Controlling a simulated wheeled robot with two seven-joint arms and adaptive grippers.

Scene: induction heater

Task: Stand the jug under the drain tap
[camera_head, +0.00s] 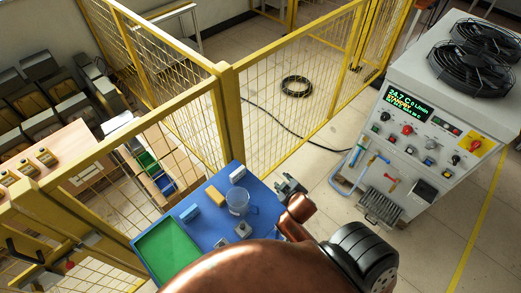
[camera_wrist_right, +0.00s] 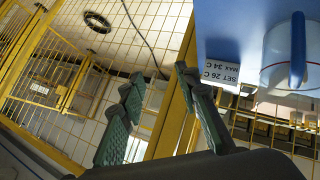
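The clear jug (camera_head: 238,202) stands upright on the blue table (camera_head: 219,180). In the right wrist view the jug (camera_wrist_right: 290,58) shows at the upper right, with its blue handle towards the camera. My right gripper (camera_head: 291,187) is beside the table's right edge, right of the jug and apart from it. In the wrist view the right gripper's fingers (camera_wrist_right: 160,95) are spread with nothing between them. The cabinet's lower front has pipework with a blue handle (camera_head: 358,155) and a red handle (camera_head: 391,184); which is the drain tap is unclear. My left gripper is not in view.
Yellow mesh fencing (camera_head: 300,75) stands behind. A grille-like tray (camera_head: 380,208) sits below the cabinet's pipework. Floor between table and cabinet is partly clear, with a black hose (camera_head: 297,87) behind.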

